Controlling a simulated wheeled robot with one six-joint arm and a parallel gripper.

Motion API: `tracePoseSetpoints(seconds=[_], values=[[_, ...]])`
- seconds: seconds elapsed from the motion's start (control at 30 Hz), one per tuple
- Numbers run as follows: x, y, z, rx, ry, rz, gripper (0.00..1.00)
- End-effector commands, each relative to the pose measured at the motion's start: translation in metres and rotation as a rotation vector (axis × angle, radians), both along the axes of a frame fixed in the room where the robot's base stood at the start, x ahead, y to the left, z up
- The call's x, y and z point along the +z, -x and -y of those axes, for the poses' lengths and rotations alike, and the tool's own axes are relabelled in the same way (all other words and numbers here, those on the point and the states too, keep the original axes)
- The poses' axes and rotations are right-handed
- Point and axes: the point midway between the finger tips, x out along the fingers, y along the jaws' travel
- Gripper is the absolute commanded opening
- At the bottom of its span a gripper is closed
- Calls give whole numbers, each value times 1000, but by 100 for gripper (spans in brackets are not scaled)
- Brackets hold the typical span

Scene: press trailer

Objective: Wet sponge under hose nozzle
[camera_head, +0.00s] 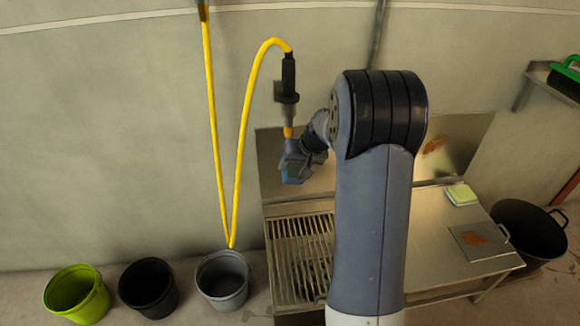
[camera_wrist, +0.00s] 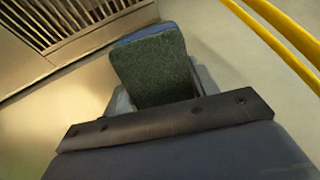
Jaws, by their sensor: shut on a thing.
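The hose nozzle (camera_head: 288,90) is black with an orange tip and hangs on the wall at the end of a yellow hose (camera_head: 240,135). My gripper (camera_head: 292,165) is just below the nozzle tip in the head view. In the wrist view my gripper (camera_wrist: 155,95) is shut on a sponge (camera_wrist: 152,68) with a dark green face and a bluish edge. The sponge (camera_head: 293,173) shows only as a small dark green and blue patch in the head view. Whether water runs from the nozzle cannot be seen.
A metal sink table with a slatted grate (camera_head: 290,240) stands below my gripper. On its right part lie a yellow-green sponge (camera_head: 461,194) and a rust-stained plate (camera_head: 480,241). Lime (camera_head: 78,295), black (camera_head: 148,288) and grey (camera_head: 222,280) buckets stand at left, a black tub (camera_head: 530,232) at right.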

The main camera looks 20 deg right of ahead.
Motion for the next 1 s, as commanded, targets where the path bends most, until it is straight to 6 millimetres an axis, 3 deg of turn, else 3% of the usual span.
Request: tracePoseSetpoints(seconds=[0.7, 1.0], values=[[-1, 25, 53, -1, 0, 0, 37], [0, 29, 61, 1, 0, 0, 37]])
